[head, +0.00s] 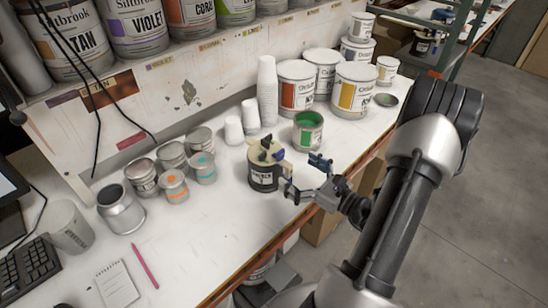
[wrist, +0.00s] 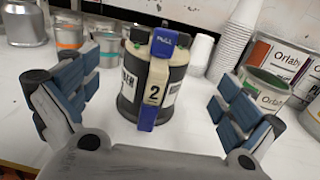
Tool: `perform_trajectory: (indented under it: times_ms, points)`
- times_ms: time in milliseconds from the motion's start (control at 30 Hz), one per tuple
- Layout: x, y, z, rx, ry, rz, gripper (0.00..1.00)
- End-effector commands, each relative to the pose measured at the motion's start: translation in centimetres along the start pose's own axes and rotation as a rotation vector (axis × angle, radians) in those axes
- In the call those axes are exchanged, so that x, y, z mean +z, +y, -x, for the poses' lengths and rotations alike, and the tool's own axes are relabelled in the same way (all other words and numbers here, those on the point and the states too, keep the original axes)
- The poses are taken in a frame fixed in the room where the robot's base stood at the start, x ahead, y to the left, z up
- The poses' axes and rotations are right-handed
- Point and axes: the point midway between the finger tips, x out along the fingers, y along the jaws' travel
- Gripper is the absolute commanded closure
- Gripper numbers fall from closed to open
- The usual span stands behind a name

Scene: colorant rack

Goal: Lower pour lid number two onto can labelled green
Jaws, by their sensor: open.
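Pour lid number two (head: 271,150) is cream with a dark blue lever and sits on a dark container (head: 263,181) on the white bench. In the wrist view the lid's blue strap (wrist: 162,48) and a cream plate with a black "2" face me. My gripper (head: 305,177) is open and empty, just right of this container. In the wrist view its fingers (wrist: 152,98) stand apart, one on either side of it. The green can (head: 308,145) is upright and open, with green inside, behind and right of the lid. Part of it shows in the wrist view (wrist: 270,98), partly behind the right finger.
White paper cups (head: 267,90) are stacked behind the lid. Large paint cans (head: 297,85) stand along the back. Small cans (head: 173,187) stand to the left. A loose metal lid (head: 386,100) lies at the right. The bench's front edge is close to my gripper.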

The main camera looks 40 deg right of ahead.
Motion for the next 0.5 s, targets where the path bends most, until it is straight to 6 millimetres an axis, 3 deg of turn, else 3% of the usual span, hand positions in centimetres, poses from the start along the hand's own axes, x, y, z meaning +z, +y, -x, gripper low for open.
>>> perform_trajectory:
  times_ms: [300,500]
  points:
    - [-0.1,0.2,-6.3,0.006,0.001,0.002,0.00]
    - [-0.1,0.1,-8.8,0.003,0.000,0.001,0.00]
